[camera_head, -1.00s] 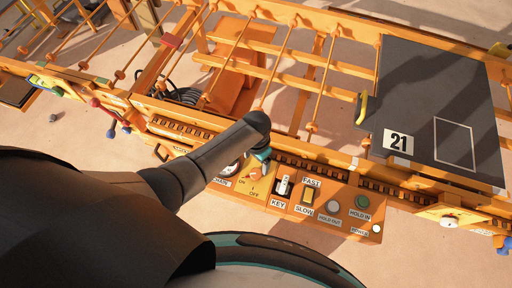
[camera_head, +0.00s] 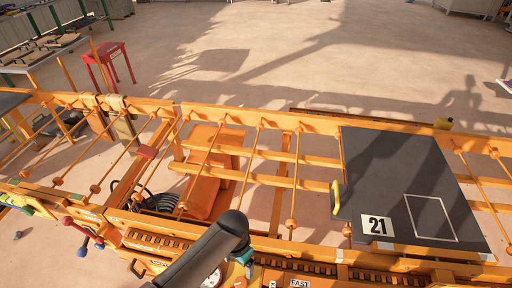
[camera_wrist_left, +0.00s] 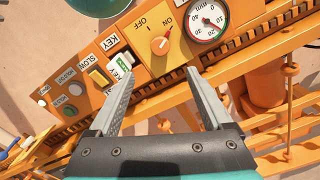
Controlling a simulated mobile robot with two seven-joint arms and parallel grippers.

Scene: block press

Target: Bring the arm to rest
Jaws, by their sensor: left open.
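My left arm enters the head view from the bottom, and its dark link ends over the front rail of the orange machine (camera_head: 310,160). Its left gripper is mostly hidden there behind the link. In the left wrist view the left gripper (camera_wrist_left: 160,74) is open and empty, with both fingers spread in front of the orange control panel (camera_wrist_left: 138,32). The orange ON/OFF knob (camera_wrist_left: 160,45) shows beyond the gap between the fingertips, apart from them. The right gripper is not in view.
A black plate marked 21 (camera_head: 390,170) lies on the machine at right. A red stool (camera_head: 103,50) stands behind. Open floor lies beyond.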

